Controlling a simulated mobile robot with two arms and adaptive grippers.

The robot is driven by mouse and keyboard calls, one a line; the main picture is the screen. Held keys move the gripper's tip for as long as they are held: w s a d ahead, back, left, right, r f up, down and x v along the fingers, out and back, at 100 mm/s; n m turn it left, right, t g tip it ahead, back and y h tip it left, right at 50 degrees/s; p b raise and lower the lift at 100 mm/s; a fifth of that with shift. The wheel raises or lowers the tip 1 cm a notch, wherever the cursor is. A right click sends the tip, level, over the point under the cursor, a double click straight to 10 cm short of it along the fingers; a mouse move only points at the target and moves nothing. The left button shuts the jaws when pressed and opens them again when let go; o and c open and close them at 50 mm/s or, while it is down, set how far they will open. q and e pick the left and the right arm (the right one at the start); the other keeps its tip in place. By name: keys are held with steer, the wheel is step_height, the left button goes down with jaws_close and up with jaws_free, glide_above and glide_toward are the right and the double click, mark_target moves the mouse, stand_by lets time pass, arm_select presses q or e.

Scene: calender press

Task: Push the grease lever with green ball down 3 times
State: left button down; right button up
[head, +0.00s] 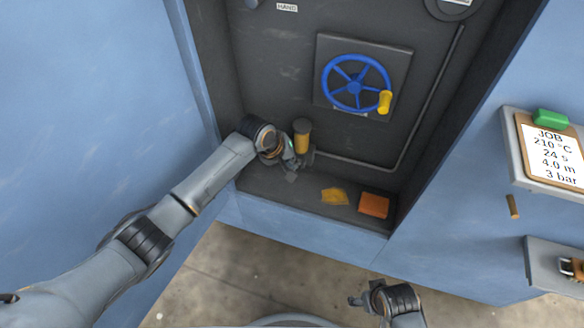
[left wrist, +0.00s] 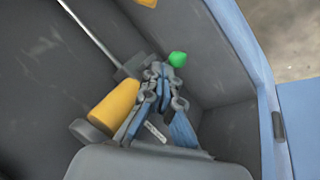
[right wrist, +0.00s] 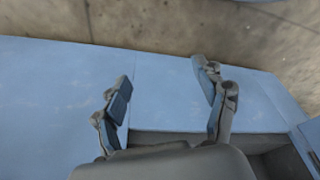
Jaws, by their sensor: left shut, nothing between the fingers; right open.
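The green ball (left wrist: 177,59) of the grease lever shows in the left wrist view just beyond my left fingertips. I cannot tell whether they touch it, and the lever's rod is mostly hidden by the fingers. The grease pump's yellow cylinder (head: 302,141) stands in the recess right of my left wrist; it also shows in the left wrist view (left wrist: 114,103). My left gripper (head: 290,168) is shut and empty, low in the recess beside the pump. My right gripper (head: 366,298) is open and empty, outside and below the recess; its spread fingers show in the right wrist view (right wrist: 165,78).
A blue handwheel (head: 355,86) with a yellow knob is on the back wall above. A pipe (head: 405,150) runs right from the pump. A yellow cloth (head: 334,196) and an orange block (head: 374,205) lie on the recess floor. A clipboard (head: 552,150) hangs at right.

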arm_select(q)
steer(key=shift+w+r+p, duration=0.15)
steer(key=shift+r+p, duration=0.2)
steer(key=shift+r, duration=0.3)
arm_select(e)
steer(key=f, duration=0.1)
steer(key=s+f, duration=0.1)
steer(key=f, duration=0.2)
steer(key=shift+s+d+f, duration=0.15)
steer(key=shift+s, duration=0.15)
steer(key=shift+w, duration=0.15)
arm_select(q)
steer(key=shift+w+d+r+p, duration=0.1)
steer(key=shift+r+p, duration=0.05)
steer(key=shift+p, duration=0.15)
steer(key=shift+w+d+r+p, duration=0.1)
steer(key=shift+w+r+p, duration=0.15)
steer(key=shift+r+p, duration=0.5)
steer(key=shift+w+r+p, duration=0.3)
steer(key=shift+r+p, duration=0.2)
steer(key=shift+r, duration=0.25)
steer(key=shift+w+d+r+p, duration=0.15)
steer(key=shift+w+r+p, duration=0.1)
steer(key=shift+r+p, duration=0.4)
arm_select(e)
steer(key=s+d+f+g, duration=0.1)
steer(key=s+f, duration=0.8)
steer(key=shift+s+d, duration=0.2)
steer(key=shift+d, duration=0.1)
